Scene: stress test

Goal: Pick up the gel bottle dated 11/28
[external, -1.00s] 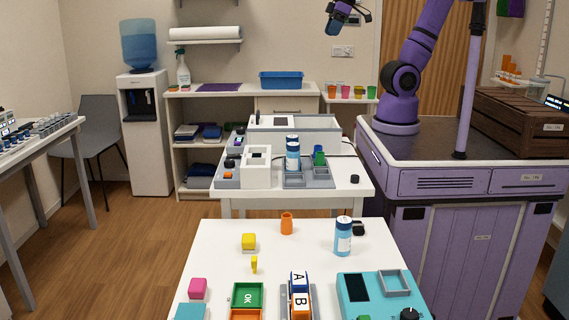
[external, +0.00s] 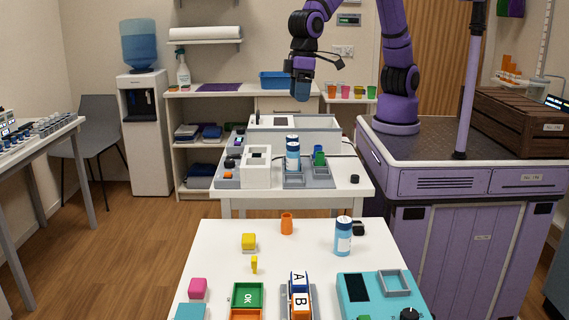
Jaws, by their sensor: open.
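A blue bottle with a white label and dark cap (external: 343,238) stands upright on the near white table. Two similar bottles stand one behind the other on the middle table; the front one (external: 292,158) partly hides the rear one (external: 292,139). The labels are too small for me to read any date. My gripper (external: 300,92) hangs in the air above the back of the middle table, pointing down, apart from all the bottles. Nothing shows held in it.
A white box (external: 257,167) stands left of the middle-table bottles, and a grey machine (external: 325,137) behind them. A blue bin (external: 281,81) sits on the back shelf.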

